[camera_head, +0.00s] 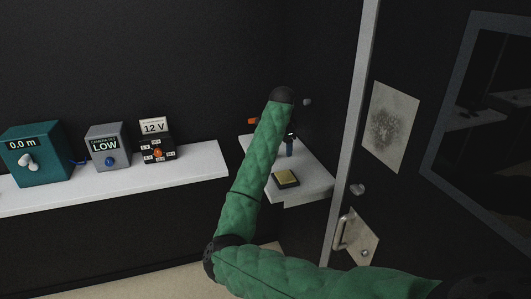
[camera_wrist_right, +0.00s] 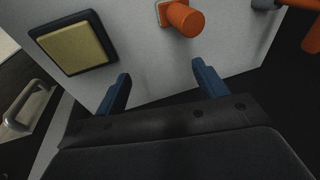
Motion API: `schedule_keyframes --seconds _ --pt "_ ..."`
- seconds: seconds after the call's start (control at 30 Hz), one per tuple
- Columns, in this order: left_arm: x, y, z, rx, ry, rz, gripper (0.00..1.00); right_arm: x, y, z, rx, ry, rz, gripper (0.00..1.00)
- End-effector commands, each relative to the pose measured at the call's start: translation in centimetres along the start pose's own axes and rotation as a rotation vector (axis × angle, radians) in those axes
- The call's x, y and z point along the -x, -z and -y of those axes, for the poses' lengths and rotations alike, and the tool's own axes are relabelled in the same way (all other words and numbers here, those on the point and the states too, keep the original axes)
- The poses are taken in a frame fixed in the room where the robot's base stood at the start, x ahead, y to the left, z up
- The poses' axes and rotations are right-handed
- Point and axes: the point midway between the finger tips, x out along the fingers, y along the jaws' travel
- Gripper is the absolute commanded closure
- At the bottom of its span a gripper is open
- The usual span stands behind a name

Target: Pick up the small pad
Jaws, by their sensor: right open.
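The small pad (camera_head: 286,177) is a yellowish square on a dark base, lying on the small white shelf in the corner. In the right wrist view the pad (camera_wrist_right: 77,49) is at the upper left, outside the jaws and apart from them. My right gripper (camera_wrist_right: 160,82) has its two blue fingers spread wide with nothing between them. In the head view my green right arm hides much of the right gripper (camera_head: 290,147), whose blue tip shows above the shelf, behind the pad. My left gripper is not in view.
An orange knob (camera_wrist_right: 185,19) on the white surface (camera_wrist_right: 120,25) lies beyond the fingers. A long white shelf (camera_head: 200,165) at left bears a teal box (camera_head: 42,150), a grey box (camera_head: 107,145) and a black box (camera_head: 158,150). A door with a handle (camera_head: 342,232) stands at right.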

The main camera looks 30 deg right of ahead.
Motion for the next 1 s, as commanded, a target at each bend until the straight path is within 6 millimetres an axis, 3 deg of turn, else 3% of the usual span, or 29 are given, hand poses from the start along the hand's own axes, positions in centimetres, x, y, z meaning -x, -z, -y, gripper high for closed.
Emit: schedule_keyframes --seconds 0.2,0.4,0.57,1.0 --pt "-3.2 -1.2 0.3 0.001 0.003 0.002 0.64 0.7 -1.1 2.5 -0.193 -0.139 0.086 0.28" --pt "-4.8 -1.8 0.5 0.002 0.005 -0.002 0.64 1.2 -2.3 3.7 -0.279 -0.217 0.120 0.28" --pt "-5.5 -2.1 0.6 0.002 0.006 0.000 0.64 1.1 -2.7 3.8 -0.296 -0.236 0.124 0.28" --pt "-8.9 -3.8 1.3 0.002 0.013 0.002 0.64 -1.6 -3.1 3.3 -0.294 -0.235 0.124 0.28"
